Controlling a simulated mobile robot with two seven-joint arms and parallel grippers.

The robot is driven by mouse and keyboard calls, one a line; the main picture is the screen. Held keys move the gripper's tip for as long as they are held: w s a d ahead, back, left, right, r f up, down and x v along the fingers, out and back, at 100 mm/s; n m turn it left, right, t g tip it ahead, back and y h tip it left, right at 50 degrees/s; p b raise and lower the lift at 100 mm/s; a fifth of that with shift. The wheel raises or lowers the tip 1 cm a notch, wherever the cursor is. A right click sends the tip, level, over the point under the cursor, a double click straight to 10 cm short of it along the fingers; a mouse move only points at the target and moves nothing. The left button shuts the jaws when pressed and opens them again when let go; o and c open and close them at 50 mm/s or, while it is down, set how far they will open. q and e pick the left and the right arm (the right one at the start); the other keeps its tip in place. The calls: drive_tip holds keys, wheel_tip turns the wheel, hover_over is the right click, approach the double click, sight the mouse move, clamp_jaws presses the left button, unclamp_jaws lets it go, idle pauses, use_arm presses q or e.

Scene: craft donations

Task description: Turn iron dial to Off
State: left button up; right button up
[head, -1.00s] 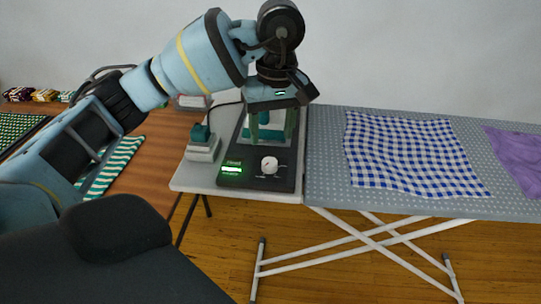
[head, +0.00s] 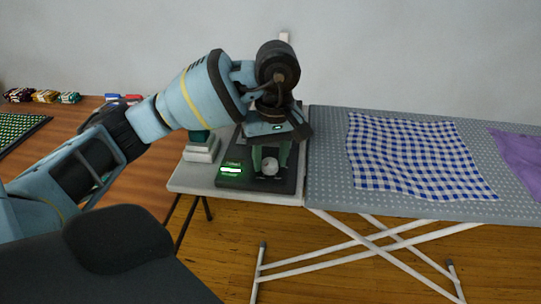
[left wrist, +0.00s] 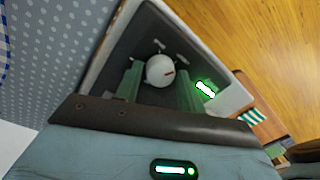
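The iron's dial (head: 270,166) is a round white knob on a dark station base (head: 228,181) at the left end of the ironing board. In the left wrist view the dial (left wrist: 160,70) shows a short red mark on its face, with small illegible labels around it. A lit green display (head: 231,170) sits left of the dial. My left gripper (head: 270,160) points down over the base. Its green fingers are apart, one on each side of the dial, with a visible gap and no clear contact. My right gripper is not in view.
A grey dotted ironing board (head: 330,180) extends right, with a blue checked cloth (head: 410,155) and a purple cloth (head: 520,160). A white block with a teal top (head: 202,150) stands left of the base. A wooden table (head: 60,150) is at left.

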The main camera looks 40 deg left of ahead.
use_arm(q)
drive_tip(key=c, duration=0.6)
